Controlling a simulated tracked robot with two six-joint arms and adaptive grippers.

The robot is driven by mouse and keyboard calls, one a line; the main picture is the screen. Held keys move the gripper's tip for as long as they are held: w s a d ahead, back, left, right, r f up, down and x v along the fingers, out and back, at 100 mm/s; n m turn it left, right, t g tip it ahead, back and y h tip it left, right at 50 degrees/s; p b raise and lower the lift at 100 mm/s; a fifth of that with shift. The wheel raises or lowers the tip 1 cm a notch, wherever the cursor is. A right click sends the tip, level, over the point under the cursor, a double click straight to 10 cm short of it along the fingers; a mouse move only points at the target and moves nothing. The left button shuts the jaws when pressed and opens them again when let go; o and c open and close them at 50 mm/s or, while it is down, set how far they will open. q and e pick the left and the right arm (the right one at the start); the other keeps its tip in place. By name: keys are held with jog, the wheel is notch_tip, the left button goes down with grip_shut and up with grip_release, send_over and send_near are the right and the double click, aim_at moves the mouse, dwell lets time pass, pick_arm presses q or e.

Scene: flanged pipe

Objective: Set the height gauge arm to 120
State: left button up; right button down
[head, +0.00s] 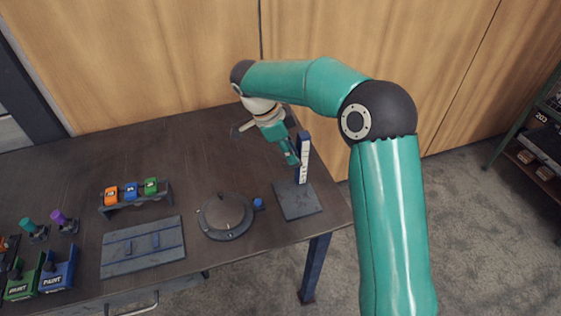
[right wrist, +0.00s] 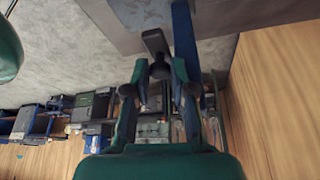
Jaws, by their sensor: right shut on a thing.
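The height gauge stands at the table's right end, with a flat dark base plate (head: 297,202) and an upright white scale (head: 304,160) on a blue post. The scale's marks are too small to read. My right gripper (head: 292,158) reaches in beside the scale, on its left. In the right wrist view, my right gripper (right wrist: 159,70) is shut on the dark gauge arm (right wrist: 155,42), next to the blue post (right wrist: 184,30). In the head view the gripper mostly hides the gauge arm, so its height cannot be told. My left gripper is not in view.
A round dark flange (head: 226,216) with a blue knob (head: 258,203) lies left of the gauge. Further left are a hinged panel (head: 142,247), a rack of small coloured blocks (head: 131,191) and paint boxes (head: 57,276). A wooden wall (head: 160,60) stands behind the table.

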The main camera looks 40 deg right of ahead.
jog(key=shift+r, duration=0.95)
jog(key=c, duration=1)
grip_release()
jog(key=shift+f, duration=0.15)
jog(key=v, duration=1.2)
